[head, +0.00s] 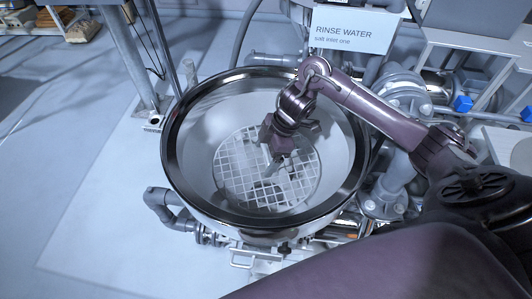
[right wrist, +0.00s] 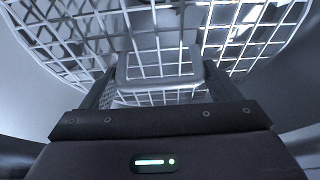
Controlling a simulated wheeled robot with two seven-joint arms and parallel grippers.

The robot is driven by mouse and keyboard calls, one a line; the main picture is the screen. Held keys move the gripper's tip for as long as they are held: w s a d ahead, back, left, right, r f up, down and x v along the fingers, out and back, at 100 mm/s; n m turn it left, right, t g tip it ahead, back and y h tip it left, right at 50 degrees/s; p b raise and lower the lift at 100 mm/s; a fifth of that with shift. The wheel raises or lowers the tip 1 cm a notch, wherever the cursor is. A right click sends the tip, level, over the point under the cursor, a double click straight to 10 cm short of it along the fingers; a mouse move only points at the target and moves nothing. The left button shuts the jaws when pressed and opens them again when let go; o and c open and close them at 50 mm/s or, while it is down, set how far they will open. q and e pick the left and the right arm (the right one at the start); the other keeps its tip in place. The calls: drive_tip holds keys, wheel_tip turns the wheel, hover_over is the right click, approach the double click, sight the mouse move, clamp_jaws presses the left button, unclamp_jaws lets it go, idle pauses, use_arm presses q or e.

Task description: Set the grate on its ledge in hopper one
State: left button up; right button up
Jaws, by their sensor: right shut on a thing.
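The grate (head: 240,180) is a round pale mesh disc. In the head view it lies inside hopper one (head: 187,190), a wide round bowl with a dark shiny rim, low in the bowl. My right gripper (head: 273,166) reaches down into the bowl and is shut on the grate near its middle, at what looks like a raised handle. In the right wrist view the mesh (right wrist: 160,68) fills the upper part, with a pale handle-like frame between the fingers (right wrist: 160,92). I cannot tell whether the grate's edge rests on the ledge all round. My left gripper is not in view.
A sign (head: 352,30) reading "RINSE WATER salt inlet one" stands behind the hopper. Grey pipes and a flange (head: 405,100) crowd the right side. A metal post (head: 130,55) stands at left. Blue valve handles (head: 463,104) sit at far right. The floor at left is open.

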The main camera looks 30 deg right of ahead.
drive_tip(key=shift+f, duration=0.4)
idle(0.4)
drive_tip(key=o, duration=1.3)
drive_tip(key=p+v, duration=0.1)
drive_tip(key=v, duration=0.6)
drive_tip(key=shift+d+r, duration=0.2)
drive_tip(key=shift+r, duration=0.15)
